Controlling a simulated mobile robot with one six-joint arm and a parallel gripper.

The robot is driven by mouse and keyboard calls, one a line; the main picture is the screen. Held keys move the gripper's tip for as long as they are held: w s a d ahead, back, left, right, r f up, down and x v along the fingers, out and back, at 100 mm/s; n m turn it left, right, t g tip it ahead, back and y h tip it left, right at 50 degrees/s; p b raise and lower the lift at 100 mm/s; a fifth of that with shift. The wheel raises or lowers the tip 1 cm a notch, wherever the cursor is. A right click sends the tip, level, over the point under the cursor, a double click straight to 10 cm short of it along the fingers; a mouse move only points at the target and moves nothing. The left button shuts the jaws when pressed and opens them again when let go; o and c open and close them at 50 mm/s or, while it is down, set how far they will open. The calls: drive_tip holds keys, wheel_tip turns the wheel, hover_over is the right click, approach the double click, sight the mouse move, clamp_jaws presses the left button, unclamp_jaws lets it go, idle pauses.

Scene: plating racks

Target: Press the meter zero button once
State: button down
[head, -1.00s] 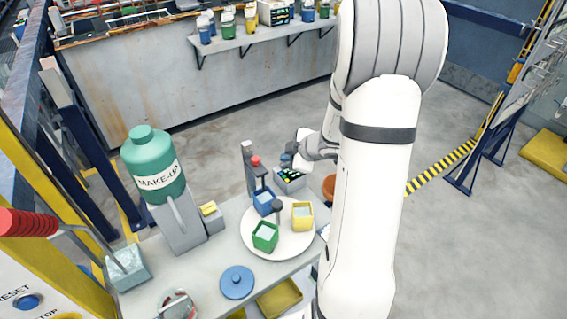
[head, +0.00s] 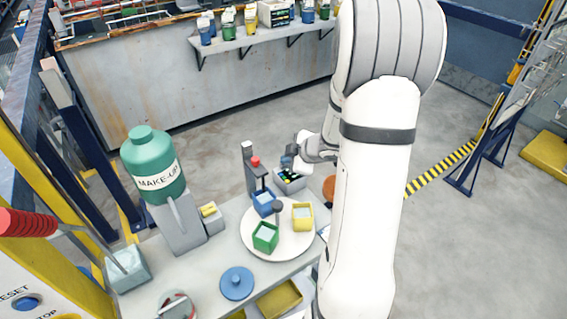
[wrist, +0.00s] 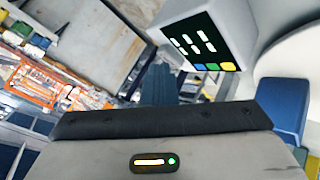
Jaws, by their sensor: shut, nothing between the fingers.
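The meter (head: 291,186) is a small grey box with a black face and lit green marks, at the back edge of the bench in the head view. In the wrist view the meter (wrist: 232,30) shows a black face with white digits and a row of blue, green and yellow buttons (wrist: 213,67). No button label is readable. My gripper (head: 287,163) is close above the meter in the head view, partly hidden by my wrist. In the wrist view its shut fingers (wrist: 160,82) are beside the buttons, to their left. I cannot tell any contact.
A white round plate (head: 262,246) holds blue, green and yellow square cups. A grey post with a red knob (head: 256,161) stands just left of the meter. A green make-up bottle (head: 150,160) stands on the left. A blue lid (head: 236,283) lies in front.

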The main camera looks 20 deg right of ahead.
drive_tip(key=shift+r+p, duration=0.85)
wheel_tip(320, 180, up, 5)
drive_tip(key=p, duration=0.5)
idle(0.5)
drive_tip(key=s+r+m+h+b, duration=0.1)
drive_tip(key=s+r+m+h, duration=0.6)
drive_tip(key=r, duration=0.4)
drive_tip(key=s+a+r+m+g+y, duration=0.1)
drive_tip(key=s+a+m+g, duration=0.1)
drive_tip(key=s+a, duration=0.4)
drive_tip(key=s+a+m+g+y+b, duration=0.1)
drive_tip(key=s+a+m+g+y, duration=0.1)
drive_tip(key=s+a, duration=0.4)
drive_tip(key=s+m+g, duration=0.1)
drive_tip(key=s+m, duration=0.1)
drive_tip(key=s, duration=0.3)
drive_tip(key=shift+s+r+m, duration=0.15)
drive_tip(key=shift+r+m, duration=0.15)
drive_tip(key=shift+r, duration=0.05)
